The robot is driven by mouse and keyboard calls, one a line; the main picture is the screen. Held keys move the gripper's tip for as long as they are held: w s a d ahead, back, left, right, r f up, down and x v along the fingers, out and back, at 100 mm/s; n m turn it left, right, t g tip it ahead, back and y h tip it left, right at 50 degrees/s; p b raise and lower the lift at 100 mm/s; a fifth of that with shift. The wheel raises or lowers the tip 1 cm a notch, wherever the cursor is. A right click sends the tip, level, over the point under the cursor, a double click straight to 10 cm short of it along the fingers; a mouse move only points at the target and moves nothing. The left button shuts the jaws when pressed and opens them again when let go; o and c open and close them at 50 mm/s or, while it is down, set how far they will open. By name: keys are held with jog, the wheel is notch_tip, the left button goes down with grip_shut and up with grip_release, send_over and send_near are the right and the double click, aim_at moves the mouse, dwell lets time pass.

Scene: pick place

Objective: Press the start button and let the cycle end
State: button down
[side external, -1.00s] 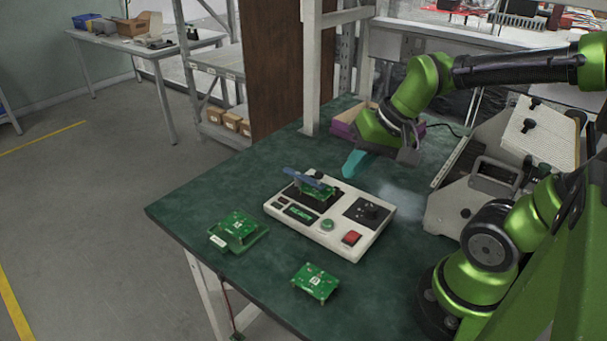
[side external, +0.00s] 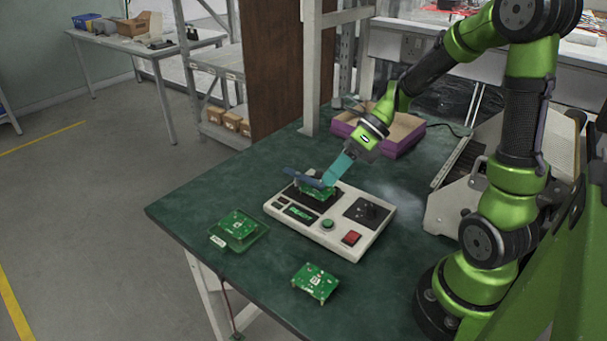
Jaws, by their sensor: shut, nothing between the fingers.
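The white test unit (side external: 349,248) sits on the green bench top. A green circuit board (side external: 313,191) lies in its black socket area, under a dark blue bar or lever (side external: 300,177). A small green display (side external: 299,212) is at the left. My gripper (side external: 327,182), with teal fingers, is shut at the bar's right end, partly hiding it. I cannot tell whether it touches. Both buttons are clear of my gripper.
A green board on a tray (side external: 239,228) lies left of the unit, and another green board (side external: 315,282) lies in front. An open purple-sided box (side external: 393,139) stands behind. A grey machine (side external: 450,204) is at the right. The bench's left part is free.

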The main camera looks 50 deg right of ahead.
aim_at(331, 220)
jog(key=shift+f, duration=0.1)
jog(key=shift+f, duration=4.35)
jog(key=shift+f, duration=0.4)
jog(key=shift+f, duration=0.4)
jog(key=shift+r, duration=0.85)
jog(key=shift+r, duration=2.5)
